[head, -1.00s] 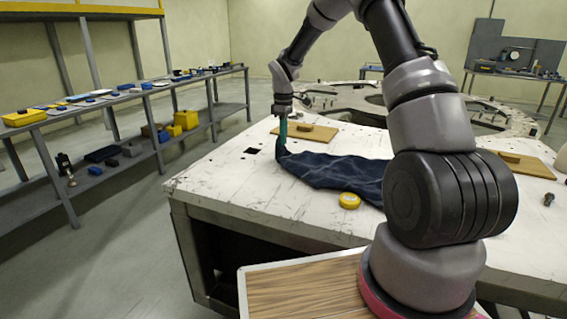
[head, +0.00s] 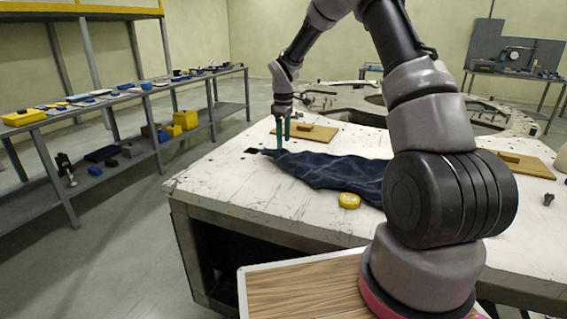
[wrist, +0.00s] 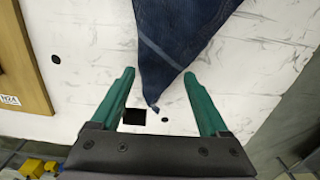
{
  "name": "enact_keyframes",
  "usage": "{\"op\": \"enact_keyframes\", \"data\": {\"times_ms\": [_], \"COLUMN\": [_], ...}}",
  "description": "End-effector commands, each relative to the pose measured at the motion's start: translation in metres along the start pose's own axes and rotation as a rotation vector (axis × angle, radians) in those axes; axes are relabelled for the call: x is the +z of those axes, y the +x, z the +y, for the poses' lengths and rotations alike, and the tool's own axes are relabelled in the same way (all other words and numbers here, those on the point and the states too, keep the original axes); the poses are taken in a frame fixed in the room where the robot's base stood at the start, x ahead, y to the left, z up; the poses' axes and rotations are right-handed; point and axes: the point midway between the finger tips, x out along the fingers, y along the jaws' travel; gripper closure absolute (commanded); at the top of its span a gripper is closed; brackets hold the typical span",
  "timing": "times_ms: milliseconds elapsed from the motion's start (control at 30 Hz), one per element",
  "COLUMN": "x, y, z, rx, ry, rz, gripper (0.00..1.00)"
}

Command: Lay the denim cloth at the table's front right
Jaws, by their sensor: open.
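The dark blue denim cloth (head: 325,172) lies spread on the white table (head: 240,195), running from near its left part toward the right, where my arm hides the rest. My gripper (head: 281,147) points down over the cloth's left corner with its green fingers apart. In the wrist view the cloth (wrist: 175,35) narrows to a pointed corner that lies between the open fingertips (wrist: 158,80). The fingers look clear of the cloth, with white table showing on both sides of the corner.
A yellow tape measure (head: 349,200) sits in front of the cloth. A wooden board with a block (head: 312,133) lies behind it; another wooden board (head: 527,165) and a bolt (head: 548,199) are at the right. A dark square (wrist: 134,117) marks the tabletop near the cloth's corner.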

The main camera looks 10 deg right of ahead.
Motion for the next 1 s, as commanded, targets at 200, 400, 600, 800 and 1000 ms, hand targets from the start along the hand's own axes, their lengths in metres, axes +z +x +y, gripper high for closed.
{"op": "enact_keyframes", "data": {"times_ms": [200, 400, 600, 800, 1000], "x": [-0.001, 0.0, 0.0, 0.0, 0.004], "y": [-0.04, -0.079, -0.1, -0.104, -0.114], "z": [0.001, 0.001, 0.0, 0.0, -0.004], "rx": [0.005, 0.004, 0.002, 0.0, 0.011], "ry": [0.001, 0.001, 0.001, 0.0, 0.023], "rz": [0.003, 0.003, 0.001, 0.0, 0.006], "gripper": [0.21, 0.21, 0.21, 0.21, 0.21]}}
